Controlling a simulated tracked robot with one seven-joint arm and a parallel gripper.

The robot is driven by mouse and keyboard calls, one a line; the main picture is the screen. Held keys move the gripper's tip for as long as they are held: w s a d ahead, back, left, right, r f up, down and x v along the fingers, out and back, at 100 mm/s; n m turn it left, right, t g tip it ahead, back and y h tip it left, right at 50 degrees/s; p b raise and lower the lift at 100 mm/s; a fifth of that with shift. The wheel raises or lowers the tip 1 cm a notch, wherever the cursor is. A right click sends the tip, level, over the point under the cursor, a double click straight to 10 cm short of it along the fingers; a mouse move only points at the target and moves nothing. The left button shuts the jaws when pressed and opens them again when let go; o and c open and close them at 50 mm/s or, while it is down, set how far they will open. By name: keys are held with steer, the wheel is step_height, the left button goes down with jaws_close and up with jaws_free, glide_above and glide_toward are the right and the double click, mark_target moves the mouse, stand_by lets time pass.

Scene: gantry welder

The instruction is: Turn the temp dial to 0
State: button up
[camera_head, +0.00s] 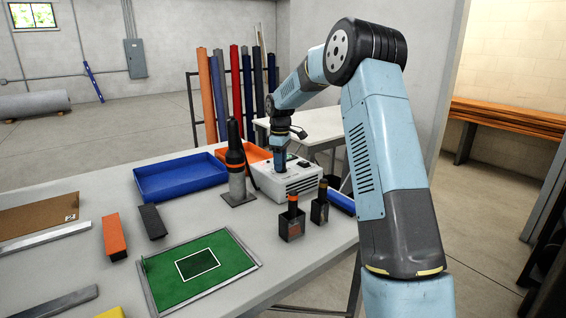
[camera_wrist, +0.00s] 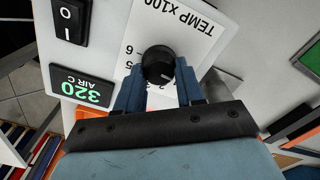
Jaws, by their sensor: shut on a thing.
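The temp dial (camera_wrist: 158,64) is a round black knob on a white scale plate marked "TEMP X100" (camera_wrist: 195,22), which appears upside down in the wrist view. The digits 6 and 5 show to the left of the knob; others are partly hidden by my fingers. My gripper (camera_wrist: 160,85) has one blue finger on each side of the knob and is shut on it. In the head view, my gripper (camera_head: 281,158) points down onto the top of the white control box (camera_head: 300,180). The dial is hidden there.
A green display (camera_wrist: 72,12) on the box reads 320 AIR C beside a black rocker switch. Two dark holders (camera_head: 291,222) stand in front. A blue tray (camera_head: 180,177) and green mat (camera_head: 235,250) are left.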

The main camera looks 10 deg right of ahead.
steer(key=shift+w+d+r+n, duration=0.2)
steer(key=shift+d+n, duration=0.25)
steer(key=shift+n, duration=0.05)
steer(key=o, duration=1)
steer(key=shift+f, duration=0.1)
steer(key=shift+o, duration=0.2)
steer(key=shift+a, duration=0.2)
step_height(320, 180, up, 14)
steer(key=shift+f, duration=0.2)
steer(key=shift+s, duration=0.1)
